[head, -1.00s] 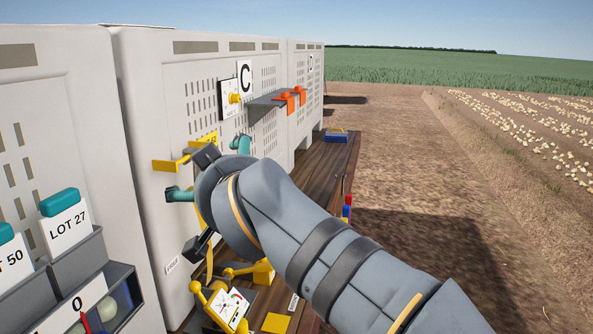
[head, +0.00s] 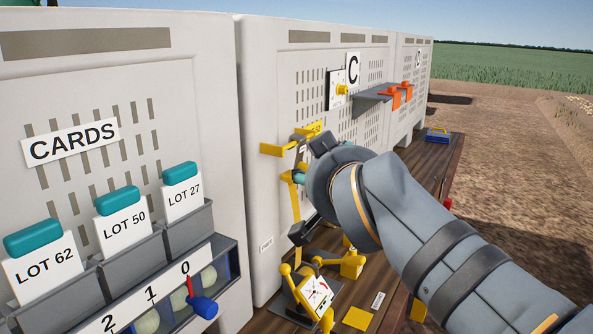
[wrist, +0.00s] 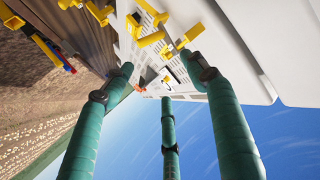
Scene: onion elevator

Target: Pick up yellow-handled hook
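My gripper (head: 301,188) is beside the pale panel marked C, partly hidden by my wrist in the head view. In the wrist view its teal fingers (wrist: 165,85) are spread apart, with nothing visibly held between them. A yellow bent piece (head: 293,187) shows at the fingers in the head view. It may be the hook's handle, but I cannot tell for certain. Yellow pieces (wrist: 146,29) also show beyond the fingers at the top of the wrist view. A yellow bracket (head: 282,150) sticks out from the panel just above the gripper.
A dial on a yellow stand (head: 313,291) is on the wooden bench below. A grey shelf with orange pieces (head: 376,95) juts from the panel. Card bins (head: 130,257) and a blue-knobbed selector (head: 203,306) are at left. Open ground is at right.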

